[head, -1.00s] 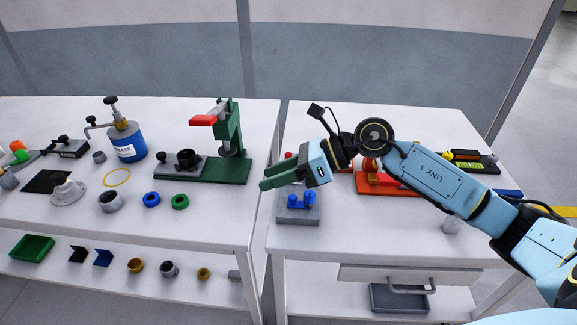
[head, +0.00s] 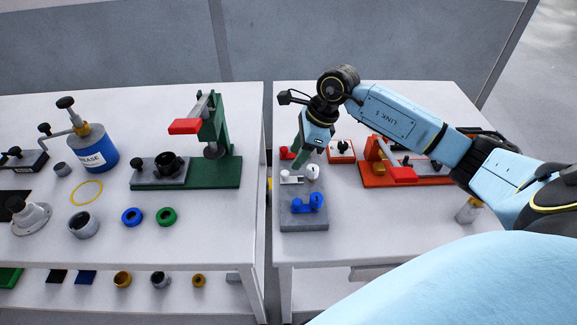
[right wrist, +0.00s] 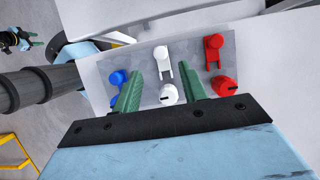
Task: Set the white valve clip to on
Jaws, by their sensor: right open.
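The white valve clip (right wrist: 162,65) sits on a grey block (head: 302,222), beside a round white knob (right wrist: 168,94) with a dark slot. In the head view the white clip (head: 290,178) lies left of the white knob (head: 313,172). My right gripper (right wrist: 161,78) is open, its green fingers pointing at the block, one on each side of the white pair in the wrist view. It hangs over the block's far part in the head view (head: 307,160). I cannot tell its height. My left gripper (right wrist: 36,43) seems to show tiny at the wrist view's top left.
A red clip (right wrist: 214,50) and red knob (right wrist: 224,87) flank the white pair on one side, a blue clip (right wrist: 118,78) on the other. An orange-red fixture (head: 400,172) stands to the right. A gap separates this table from the left one.

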